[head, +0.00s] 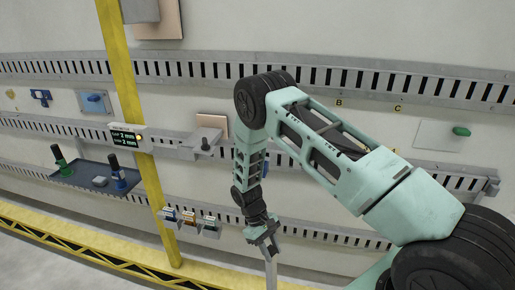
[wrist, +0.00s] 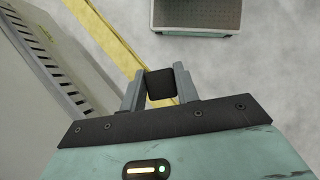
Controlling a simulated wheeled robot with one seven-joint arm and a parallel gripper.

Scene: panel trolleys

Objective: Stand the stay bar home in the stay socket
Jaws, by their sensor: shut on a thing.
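My gripper (head: 266,243) hangs low in front of the trolley wall in the head view. It is shut on the stay bar (head: 270,272), a pale thin bar that runs down out of the bottom of the picture. In the wrist view my gripper (wrist: 160,82) has its two grey fingers on either side of a dark square end, which looks like the top of the stay bar (wrist: 161,85). The bar's lower end is hidden in both views. I cannot make out the stay socket in either view.
A yellow post (head: 136,110) and slotted rails (head: 330,82) stand behind the arm. A display (head: 126,139) reads 2 mm. The wrist view shows open floor and a grey-topped platform (wrist: 195,32).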

